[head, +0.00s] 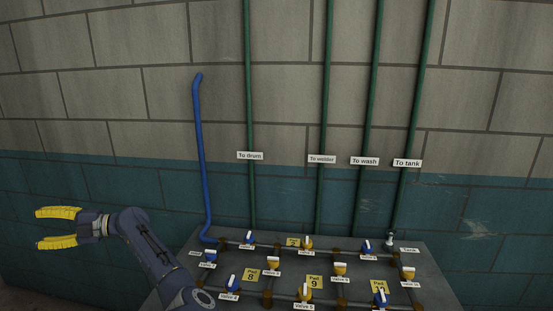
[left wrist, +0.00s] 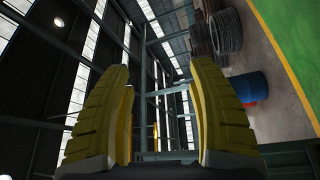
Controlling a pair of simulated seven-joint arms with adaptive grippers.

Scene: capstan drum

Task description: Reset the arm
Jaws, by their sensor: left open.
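My left gripper (head: 57,228) has yellow fingers and is at the left of the head view, raised in front of the wall and pointing left. Its fingers are apart with nothing between them. In the left wrist view the two yellow fingers (left wrist: 158,115) stand apart, with only the distant hall behind them. The gripper is well away from the grey valve table (head: 425,250). My right gripper is in neither view.
The table at the lower right carries pipes with several blue and yellow valves (head: 340,268). A blue pipe (head: 201,150) and green pipes (head: 322,120) rise along the block wall. The left wrist view shows a blue drum (left wrist: 250,87).

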